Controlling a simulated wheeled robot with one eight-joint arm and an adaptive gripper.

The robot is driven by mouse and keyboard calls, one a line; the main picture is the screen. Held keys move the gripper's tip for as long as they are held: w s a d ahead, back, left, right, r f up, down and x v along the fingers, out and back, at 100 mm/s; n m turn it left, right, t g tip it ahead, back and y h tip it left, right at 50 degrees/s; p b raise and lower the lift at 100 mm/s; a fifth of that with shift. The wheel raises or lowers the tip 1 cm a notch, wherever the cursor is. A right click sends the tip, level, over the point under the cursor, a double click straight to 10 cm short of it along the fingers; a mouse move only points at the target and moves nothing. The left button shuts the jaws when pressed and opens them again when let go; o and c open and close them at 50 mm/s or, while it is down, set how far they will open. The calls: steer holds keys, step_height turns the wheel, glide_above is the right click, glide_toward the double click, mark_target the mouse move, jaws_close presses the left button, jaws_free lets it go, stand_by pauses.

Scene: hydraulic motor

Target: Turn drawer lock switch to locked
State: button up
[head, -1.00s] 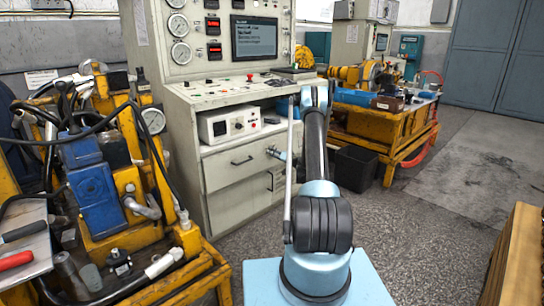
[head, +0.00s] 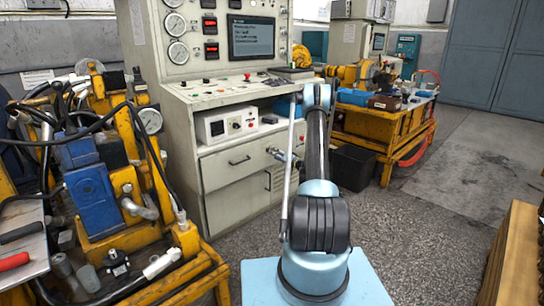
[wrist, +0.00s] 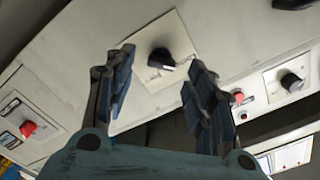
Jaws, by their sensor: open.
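A black rotary switch knob (wrist: 161,59) with a pale pointer mark sits on a cream label plate (wrist: 180,42) in the wrist view. The printing on the plate is too small to read. My gripper (wrist: 156,78) is open, its two dark fingers on either side of the knob and apart from it. In the head view my gripper (head: 284,156) is at the right part of the cabinet's upper drawer front (head: 232,164), which looks closed. The knob cannot be made out in the head view.
The wrist view also shows a red button (wrist: 28,128), another red button (wrist: 238,97) and a second black knob (wrist: 291,82). A yellow hydraulic rig (head: 125,180) stands at left. A yellow workbench (head: 390,130) and a black bin (head: 353,166) stand at right.

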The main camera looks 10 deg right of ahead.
steer(key=v, duration=0.8)
